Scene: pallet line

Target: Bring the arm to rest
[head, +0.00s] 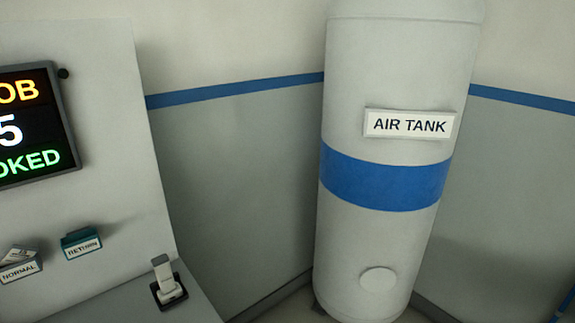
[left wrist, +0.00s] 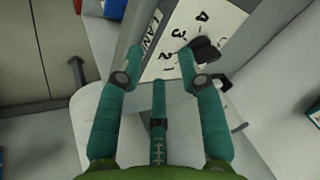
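My left gripper (left wrist: 161,62) shows in the left wrist view, with teal jointed fingers and a green palm. Its fingers are spread apart and nothing is held between them. Beyond the fingertips is a white plate (left wrist: 215,22) with black numbers and a strip lettered "LANE" (left wrist: 150,35). A black knob-like part (left wrist: 205,50) lies just right of the right fingertip; I cannot tell whether they touch. Neither arm shows in the head view, and my right gripper is in neither view.
In the head view, a tall air tank (head: 385,120) stands against the wall. At left are a lit display (head: 30,125), holders labelled "NORMAL" (head: 20,270) and "RETURN" (head: 82,245), and a handset-like device (head: 165,280) on a dark base on the ledge.

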